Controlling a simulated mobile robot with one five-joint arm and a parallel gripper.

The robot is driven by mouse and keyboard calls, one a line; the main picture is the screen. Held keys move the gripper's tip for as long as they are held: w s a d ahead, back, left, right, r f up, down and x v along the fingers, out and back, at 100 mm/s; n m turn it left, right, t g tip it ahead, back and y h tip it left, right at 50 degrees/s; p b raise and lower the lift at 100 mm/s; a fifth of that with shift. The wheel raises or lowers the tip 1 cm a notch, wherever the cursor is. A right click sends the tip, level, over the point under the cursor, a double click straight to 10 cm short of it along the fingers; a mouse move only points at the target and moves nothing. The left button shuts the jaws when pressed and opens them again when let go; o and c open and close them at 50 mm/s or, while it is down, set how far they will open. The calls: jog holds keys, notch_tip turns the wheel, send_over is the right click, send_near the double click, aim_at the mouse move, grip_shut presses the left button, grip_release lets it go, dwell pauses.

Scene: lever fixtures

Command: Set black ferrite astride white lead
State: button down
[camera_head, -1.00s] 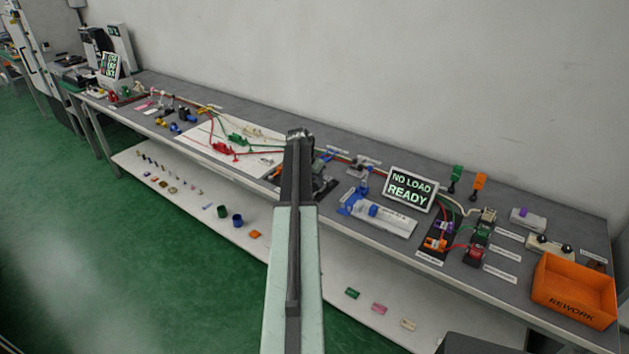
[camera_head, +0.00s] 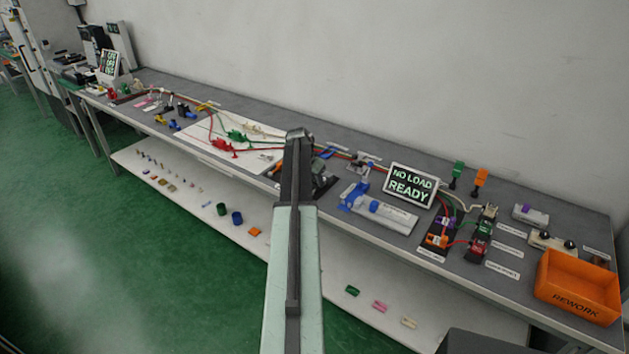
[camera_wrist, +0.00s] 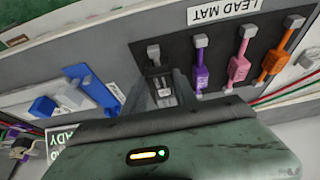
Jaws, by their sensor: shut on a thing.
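In the wrist view my gripper (camera_wrist: 166,100) is low over the dark lead mat (camera_wrist: 210,62), shut on a small black block (camera_wrist: 159,84) that looks like the black ferrite. The block is beside a grey post, left of purple, pink and orange clips; whether it touches the mat is unclear. In the head view my own arm hides the gripper and block. White leads show at two places there: a white clip (camera_head: 253,128) on the pale board and a whitish cable (camera_head: 462,202) right of the display. I cannot tell which is the task's lead.
The NO LOAD READY display (camera_head: 411,185) and a blue-and-white tool (camera_head: 378,209) stand right of my arm. The orange REWORK bin (camera_head: 577,290) is at the bench's right end. Red and green cables cross the pale board (camera_head: 205,130). A lower shelf holds small parts.

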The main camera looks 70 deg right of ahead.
jog(key=shift+f, duration=0.15)
jog(key=shift+f+b, duration=0.5)
jog(key=shift+b, duration=0.15)
jog(key=shift+c, duration=2.1)
grip_release()
jog(key=shift+r, duration=0.1)
notch_tip(320, 180, up, 7)
jog(key=p, duration=0.7)
jog(key=shift+s, duration=0.1)
